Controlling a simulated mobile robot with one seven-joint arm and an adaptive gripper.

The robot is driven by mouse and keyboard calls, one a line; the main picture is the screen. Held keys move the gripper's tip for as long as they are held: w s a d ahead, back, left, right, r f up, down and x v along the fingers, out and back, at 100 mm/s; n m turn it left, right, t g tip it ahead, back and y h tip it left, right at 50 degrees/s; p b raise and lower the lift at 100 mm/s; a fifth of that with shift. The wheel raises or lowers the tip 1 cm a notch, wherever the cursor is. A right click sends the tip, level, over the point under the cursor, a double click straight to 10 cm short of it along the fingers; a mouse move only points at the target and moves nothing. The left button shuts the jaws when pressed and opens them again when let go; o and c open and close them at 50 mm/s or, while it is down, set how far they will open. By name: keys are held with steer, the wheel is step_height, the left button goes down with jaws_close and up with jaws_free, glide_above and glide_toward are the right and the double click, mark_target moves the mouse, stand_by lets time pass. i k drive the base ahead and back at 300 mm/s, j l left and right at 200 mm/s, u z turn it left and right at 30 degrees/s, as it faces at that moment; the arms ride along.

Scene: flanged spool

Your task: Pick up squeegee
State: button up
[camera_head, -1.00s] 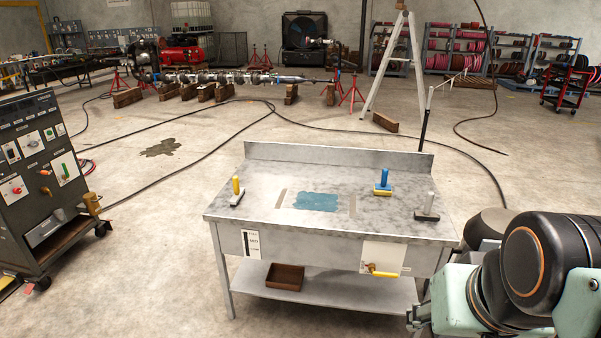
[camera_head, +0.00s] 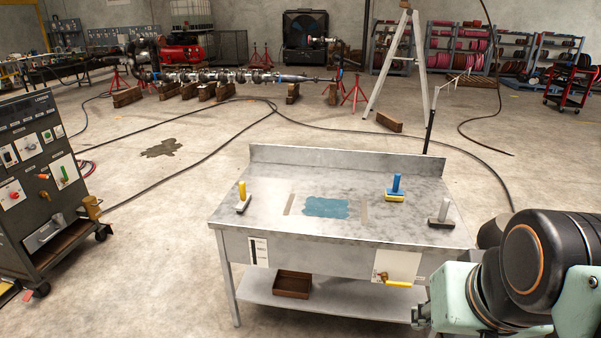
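Three upright-handled tools stand on the metal workbench (camera_head: 300,240). One has a yellow handle (camera_head: 242,190) and a grey-and-dark base, at the left. One has a blue handle (camera_head: 396,183) on a yellow block, at the back right. One has a light grey handle (camera_head: 443,210) on a dark, wide base, near the right edge. They are too small to tell surely which is the squeegee. My arm fills the lower right, apart from the tools; my gripper is not in view.
A blue patch (camera_head: 326,207) lies between two tan strips mid-bench. The bench has a raised back edge and a lower shelf with a brown tray (camera_head: 292,284). A control cabinet (camera_head: 45,180) stands left. Cables (camera_head: 200,155) cross the floor behind; floor between cabinet and bench is clear.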

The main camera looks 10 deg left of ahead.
mark_target(245, 197)
steer(key=i+j, duration=0.35)
steer(key=j, duration=0.2)
steer(key=i+j, duration=0.75)
steer(key=j, duration=0.3)
steer(key=i+j, duration=0.35)
steer(key=j, duration=0.15)
steer(key=i+j, duration=0.2)
steer(key=i+j+u, duration=0.15)
steer(key=j, duration=0.3)
steer(key=i+j+z, duration=0.15)
steer(key=i+j, duration=0.15)
